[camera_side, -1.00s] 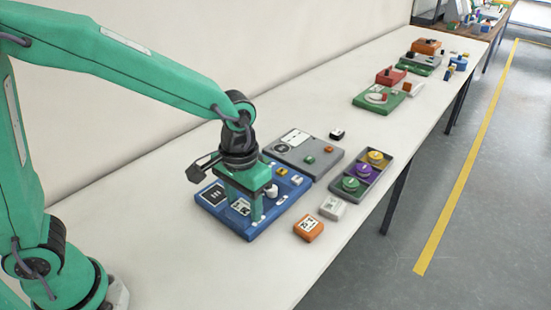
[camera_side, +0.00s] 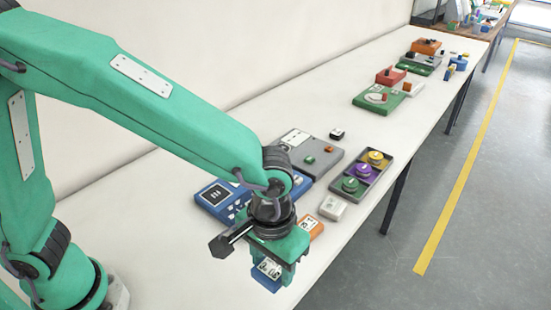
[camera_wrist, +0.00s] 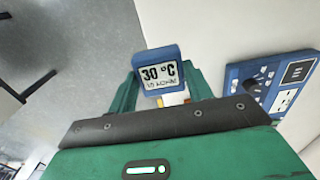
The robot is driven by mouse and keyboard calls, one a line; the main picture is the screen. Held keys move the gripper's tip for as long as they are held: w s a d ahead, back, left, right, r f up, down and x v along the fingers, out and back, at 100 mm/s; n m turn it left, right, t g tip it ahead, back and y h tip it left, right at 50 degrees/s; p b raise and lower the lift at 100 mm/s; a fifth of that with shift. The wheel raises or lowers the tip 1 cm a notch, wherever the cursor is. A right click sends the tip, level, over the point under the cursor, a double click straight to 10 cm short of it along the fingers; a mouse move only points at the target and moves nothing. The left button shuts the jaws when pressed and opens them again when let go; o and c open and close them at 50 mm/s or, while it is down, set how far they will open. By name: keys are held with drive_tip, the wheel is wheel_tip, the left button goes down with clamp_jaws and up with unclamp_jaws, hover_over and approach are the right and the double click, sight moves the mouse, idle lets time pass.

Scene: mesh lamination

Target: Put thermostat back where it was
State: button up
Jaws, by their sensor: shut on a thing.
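My gripper (camera_side: 279,272) is shut on a small blue thermostat (camera_side: 265,277). It holds the thermostat near the table's front edge, in front of and apart from the blue panel. In the wrist view the thermostat (camera_wrist: 163,71) sits between my fingers, its white display reading "30 °C". The blue panel (camera_side: 213,196) lies on the table, partly hidden behind my arm. In the wrist view the panel (camera_wrist: 262,83) is at the right, with a dark knob, a black label and white plates showing.
An orange block (camera_side: 311,227) with a display is partly hidden behind my gripper. A white block (camera_side: 333,207) is near it. A grey panel (camera_side: 327,160) and a dark tray (camera_side: 388,161) with round coloured parts stand farther back. The white table (camera_side: 240,120) has free room along its back.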

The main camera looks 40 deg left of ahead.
drive_tip(key=w+a+f, duration=0.2)
drive_tip(key=w, duration=0.1)
drive_tip(key=w+a+f, duration=0.1)
drive_tip(key=w+f, duration=0.1)
drive_tip(key=w, duration=0.1)
drive_tip(key=w+a+f, duration=0.2)
drive_tip(key=w+f, duration=0.1)
drive_tip(key=w, duration=0.1)
drive_tip(key=shift+w+a, duration=0.1)
drive_tip(key=shift+a, duration=0.25)
drive_tip(key=shift+f, duration=2)
drive_tip(key=o, duration=1.1)
drive_tip(key=shift+f, duration=0.1)
wheel_tip(320, 180, up, 12)
